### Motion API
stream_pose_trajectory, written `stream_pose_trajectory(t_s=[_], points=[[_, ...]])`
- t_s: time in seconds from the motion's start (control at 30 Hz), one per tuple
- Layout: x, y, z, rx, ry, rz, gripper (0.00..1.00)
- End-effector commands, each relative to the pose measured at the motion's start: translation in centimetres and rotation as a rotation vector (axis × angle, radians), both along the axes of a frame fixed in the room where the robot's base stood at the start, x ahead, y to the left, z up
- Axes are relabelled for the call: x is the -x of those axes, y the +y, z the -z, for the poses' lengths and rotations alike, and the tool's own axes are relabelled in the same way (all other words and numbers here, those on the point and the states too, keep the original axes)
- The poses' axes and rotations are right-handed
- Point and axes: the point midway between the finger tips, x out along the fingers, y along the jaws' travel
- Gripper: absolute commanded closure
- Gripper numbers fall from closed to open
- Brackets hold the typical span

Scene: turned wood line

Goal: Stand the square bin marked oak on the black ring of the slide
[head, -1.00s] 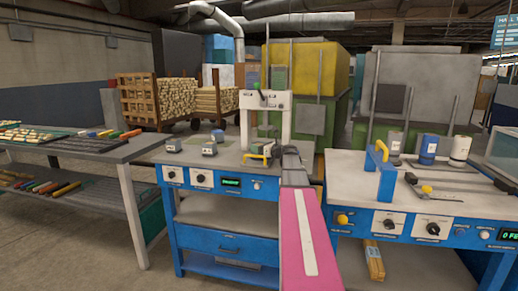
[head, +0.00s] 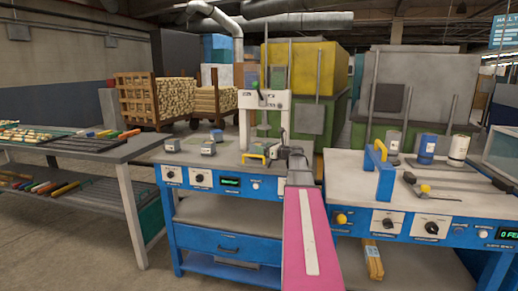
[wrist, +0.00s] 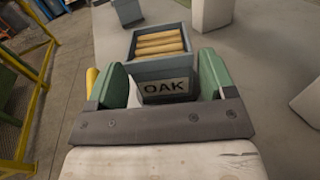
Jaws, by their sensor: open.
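The square bin marked oak (wrist: 166,69) is grey-blue, holds light wooden pieces and carries an OAK label facing the wrist camera. It stands upright on the grey bench top in the wrist view. My gripper (wrist: 162,84) is open, with its green fingers at the left and right of the label side. I cannot tell whether a finger touches the bin. In the head view my gripper (head: 296,158) is over the right part of the middle bench, beside a yellow-handled fixture (head: 256,156). The slide's black ring cannot be made out in either view.
Several small grey bins (head: 209,148) stand on the left of the middle bench (head: 185,157). A white press frame (head: 244,125) rises behind the fixture. The right bench (head: 345,170) carries a blue and yellow stop and canisters. A yellow rail (wrist: 38,85) shows in the wrist view.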

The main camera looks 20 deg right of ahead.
Motion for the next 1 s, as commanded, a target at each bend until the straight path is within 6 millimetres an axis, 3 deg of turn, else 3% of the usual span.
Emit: stream_pose_trajectory(t_s=[0.2,0.4,1.0], points=[[3.9,-2.5,0.0,0.000,0.000,0.003,0.24],[6.0,-3.9,0.0,0.000,0.000,0.001,0.24],[6.6,-4.4,0.0,0.000,0.000,0.000,0.24]])
